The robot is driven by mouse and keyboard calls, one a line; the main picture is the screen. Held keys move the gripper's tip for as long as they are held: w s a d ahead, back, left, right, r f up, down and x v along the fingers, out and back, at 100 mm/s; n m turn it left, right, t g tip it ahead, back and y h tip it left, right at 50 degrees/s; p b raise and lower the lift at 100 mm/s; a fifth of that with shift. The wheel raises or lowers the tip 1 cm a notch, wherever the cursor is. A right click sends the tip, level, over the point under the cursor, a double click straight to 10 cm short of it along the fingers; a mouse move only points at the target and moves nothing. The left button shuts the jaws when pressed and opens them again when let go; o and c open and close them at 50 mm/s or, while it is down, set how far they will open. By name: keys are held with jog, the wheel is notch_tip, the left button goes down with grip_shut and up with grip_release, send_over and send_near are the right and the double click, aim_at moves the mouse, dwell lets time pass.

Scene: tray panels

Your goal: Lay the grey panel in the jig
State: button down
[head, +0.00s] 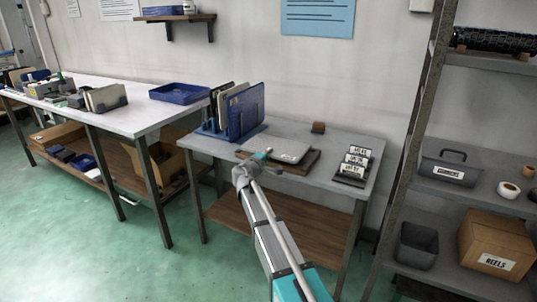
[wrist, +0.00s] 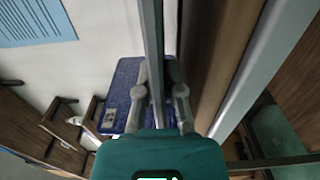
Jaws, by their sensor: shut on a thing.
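The grey panel (head: 288,148) is roughly level over the brown wooden jig (head: 304,165) on the small grey table. It hides most of the jig; a brown rim shows at the front and right. My gripper (head: 266,154) is shut on the panel's left edge. In the wrist view my gripper (wrist: 160,72) pinches the panel (wrist: 152,35), seen edge-on as a thin grey strip. The brown jig (wrist: 228,55) runs beside it there, with a dark gap between them. The jig's inside is hidden.
A blue rack (head: 240,125) with several upright panels stands just left of the jig; blue also shows in the wrist view (wrist: 122,80). A small brown block (head: 318,127) lies behind. A stand of labelled cards (head: 352,168) is at the right, near shelving (head: 480,180).

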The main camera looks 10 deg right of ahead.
jog(key=shift+f+b, duration=0.85)
jog(key=shift+f, duration=0.2)
jog(key=shift+s+f, duration=0.15)
